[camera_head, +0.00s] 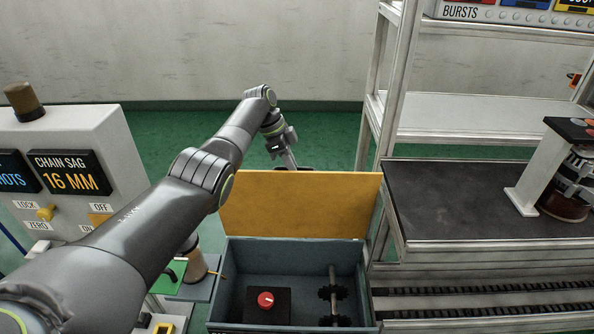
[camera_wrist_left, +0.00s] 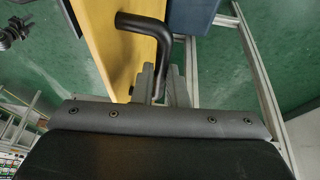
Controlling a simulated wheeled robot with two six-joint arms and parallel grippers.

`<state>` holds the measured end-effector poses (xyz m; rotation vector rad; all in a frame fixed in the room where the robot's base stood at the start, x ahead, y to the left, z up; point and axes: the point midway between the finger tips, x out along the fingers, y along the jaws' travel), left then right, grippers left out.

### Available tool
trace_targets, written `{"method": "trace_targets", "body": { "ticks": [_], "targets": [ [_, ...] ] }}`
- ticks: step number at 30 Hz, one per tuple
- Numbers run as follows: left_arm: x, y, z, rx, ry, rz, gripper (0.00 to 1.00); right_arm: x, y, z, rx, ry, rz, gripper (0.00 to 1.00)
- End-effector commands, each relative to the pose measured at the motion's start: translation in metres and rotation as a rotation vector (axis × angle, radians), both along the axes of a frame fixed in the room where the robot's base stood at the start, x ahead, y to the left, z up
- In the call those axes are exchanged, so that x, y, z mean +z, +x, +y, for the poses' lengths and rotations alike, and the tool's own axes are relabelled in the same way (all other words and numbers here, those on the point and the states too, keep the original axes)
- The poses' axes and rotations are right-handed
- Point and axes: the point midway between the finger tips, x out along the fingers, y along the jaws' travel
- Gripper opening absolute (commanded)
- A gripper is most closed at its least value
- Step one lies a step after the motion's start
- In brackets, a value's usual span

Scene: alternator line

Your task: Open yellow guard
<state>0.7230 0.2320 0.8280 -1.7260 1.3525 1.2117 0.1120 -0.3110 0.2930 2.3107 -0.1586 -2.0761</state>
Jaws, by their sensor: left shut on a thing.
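The yellow guard (camera_head: 290,204) stands raised at the back of a blue-grey box (camera_head: 297,249), and the box's inside shows. In the left wrist view the guard (camera_wrist_left: 107,42) is a yellow panel with a black bent handle (camera_wrist_left: 142,24) on it. My left gripper (camera_head: 291,165) is behind the guard's top edge. In the left wrist view my left gripper (camera_wrist_left: 162,84) is shut on the handle's straight end. The fingertips are partly hidden behind the guard in the head view. My right gripper is not in view.
Inside the box are a red knob (camera_head: 265,300) on a dark block and a dark shaft with toothed wheels (camera_head: 333,293). A grey console (camera_head: 75,160) stands at left. A shelf rack with a black-topped bench (camera_head: 450,200) stands close at right.

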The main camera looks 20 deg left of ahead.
Motion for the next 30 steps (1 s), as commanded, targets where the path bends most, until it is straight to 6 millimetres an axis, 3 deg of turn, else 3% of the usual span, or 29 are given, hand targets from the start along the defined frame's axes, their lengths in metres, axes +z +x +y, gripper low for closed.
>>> {"method": "trace_targets", "body": {
  "ticks": [1, 15, 16, 21, 30],
  "targets": [
    [-0.0137, -0.0043, 0.0012, 0.000, 0.002, 0.020, 0.00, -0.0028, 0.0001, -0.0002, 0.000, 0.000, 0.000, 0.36],
    [-0.0131, -0.0044, 0.0017, -0.003, -0.002, 0.023, 0.00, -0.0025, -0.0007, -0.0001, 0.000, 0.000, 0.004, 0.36],
    [-0.0131, -0.0043, 0.0016, -0.003, -0.002, 0.023, 0.15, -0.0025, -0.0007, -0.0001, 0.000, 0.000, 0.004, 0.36],
    [-0.0101, -0.0033, 0.0020, -0.003, -0.001, 0.019, 0.34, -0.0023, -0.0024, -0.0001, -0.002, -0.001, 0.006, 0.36],
    [-0.0044, -0.0021, 0.0037, -0.001, -0.002, 0.014, 0.34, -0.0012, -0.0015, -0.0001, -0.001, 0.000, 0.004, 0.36]
  ]
}}
